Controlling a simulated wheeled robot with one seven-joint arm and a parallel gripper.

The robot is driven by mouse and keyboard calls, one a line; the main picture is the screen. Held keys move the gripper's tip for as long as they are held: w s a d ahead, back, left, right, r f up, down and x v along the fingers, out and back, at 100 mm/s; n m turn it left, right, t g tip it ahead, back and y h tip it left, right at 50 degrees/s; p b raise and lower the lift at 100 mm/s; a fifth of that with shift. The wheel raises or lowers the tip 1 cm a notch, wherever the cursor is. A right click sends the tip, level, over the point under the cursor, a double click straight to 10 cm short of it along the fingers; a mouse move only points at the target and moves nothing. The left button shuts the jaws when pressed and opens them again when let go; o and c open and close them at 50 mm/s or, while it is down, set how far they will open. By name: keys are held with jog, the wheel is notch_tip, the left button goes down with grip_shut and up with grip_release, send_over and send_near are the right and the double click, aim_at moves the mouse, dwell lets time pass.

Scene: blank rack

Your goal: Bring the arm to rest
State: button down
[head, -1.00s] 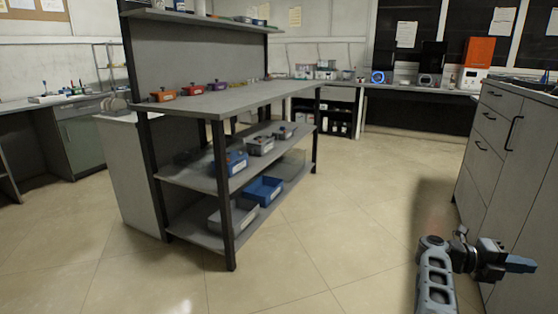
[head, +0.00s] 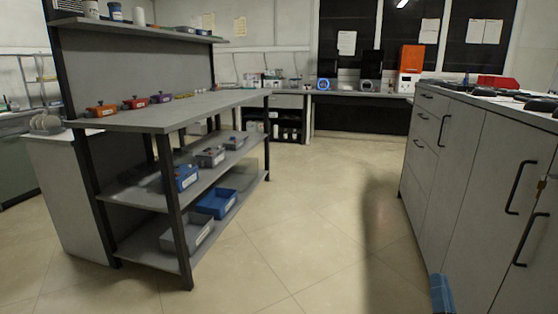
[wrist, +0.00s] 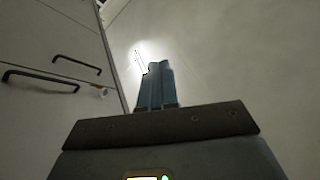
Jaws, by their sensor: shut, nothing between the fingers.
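My gripper (head: 441,294) shows at the bottom right of the head view, only its blue fingers in frame, low in front of the grey cabinet. In the wrist view the fingers of my gripper (wrist: 155,85) are together with nothing between them. Most of my arm is out of the head view.
The grey cabinet (head: 470,170) with black handles stands close on the right; its front also shows in the wrist view (wrist: 50,45). A rack (head: 185,115) with shelves holding bins and a blue tray (head: 216,204) stands on the left. The floor (head: 320,230) between them is clear.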

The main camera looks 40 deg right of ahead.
jog(key=s+a+r+n+g+y, duration=0.1)
jog(key=s+a+n+y, duration=0.45)
jog(key=a, duration=0.45)
jog(key=s+a+n+y, duration=0.4)
jog(key=s+a+y, duration=0.2)
jog(key=a, duration=0.4)
jog(key=s+a+r+n+g+y, duration=0.1)
jog(key=s+a+n+y, duration=0.45)
jog(key=a, duration=0.45)
notch_tip(320, 180, up, 16)
jog(key=p, duration=1.5)
jog(key=shift+a+f+p, duration=0.2)
jog(key=shift+a+p, duration=0.1)
jog(key=shift+w, duration=0.1)
